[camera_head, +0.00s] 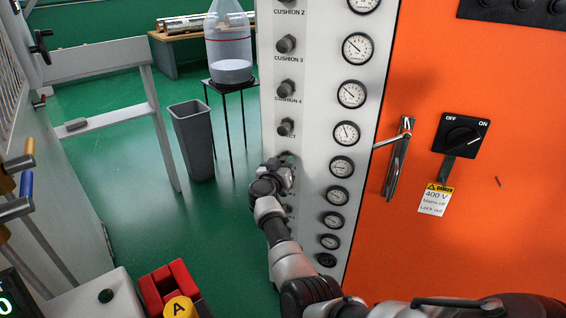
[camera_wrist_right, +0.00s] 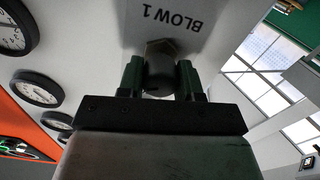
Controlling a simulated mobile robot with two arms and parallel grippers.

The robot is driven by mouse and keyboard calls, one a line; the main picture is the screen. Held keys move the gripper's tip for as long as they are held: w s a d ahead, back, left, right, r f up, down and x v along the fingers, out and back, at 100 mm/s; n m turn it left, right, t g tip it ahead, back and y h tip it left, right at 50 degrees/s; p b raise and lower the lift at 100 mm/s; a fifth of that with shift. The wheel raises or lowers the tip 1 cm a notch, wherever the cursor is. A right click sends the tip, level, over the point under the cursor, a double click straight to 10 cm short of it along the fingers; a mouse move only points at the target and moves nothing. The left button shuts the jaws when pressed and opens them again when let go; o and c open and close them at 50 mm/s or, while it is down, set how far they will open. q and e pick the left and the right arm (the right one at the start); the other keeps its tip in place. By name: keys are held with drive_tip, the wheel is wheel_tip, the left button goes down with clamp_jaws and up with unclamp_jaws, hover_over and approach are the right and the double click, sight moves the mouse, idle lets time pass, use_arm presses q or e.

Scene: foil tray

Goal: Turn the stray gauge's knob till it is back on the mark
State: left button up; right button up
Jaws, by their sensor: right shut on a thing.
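My right gripper (camera_head: 284,167) is at the white panel (camera_head: 309,125), below the knob labelled EJECT (camera_head: 287,127). In the right wrist view my right gripper (camera_wrist_right: 160,82) has its two fingers on either side of a dark round knob (camera_wrist_right: 159,68) and is shut on it. The label BLOW 1 (camera_wrist_right: 180,16) shows upside down beside this knob. A column of round white gauges runs right of the knobs; one gauge (camera_head: 342,166) is level with the gripper. Its needle is too small to read surely. The gripper and arm hide the lower knobs. My left gripper is out of view.
An orange cabinet (camera_head: 480,240) with a metal handle (camera_head: 397,160) and an OFF/ON switch (camera_head: 461,137) stands right of the panel. A grey bin (camera_head: 193,140) and a stand with a clear bottle (camera_head: 229,50) are to the left. The green floor between is free.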

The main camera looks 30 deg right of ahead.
drive_tip(key=m+p, duration=0.1)
drive_tip(key=m, duration=0.2)
drive_tip(key=shift+f+m, duration=0.1)
drive_tip(key=shift+m, duration=1.8)
drive_tip(key=o, duration=0.9)
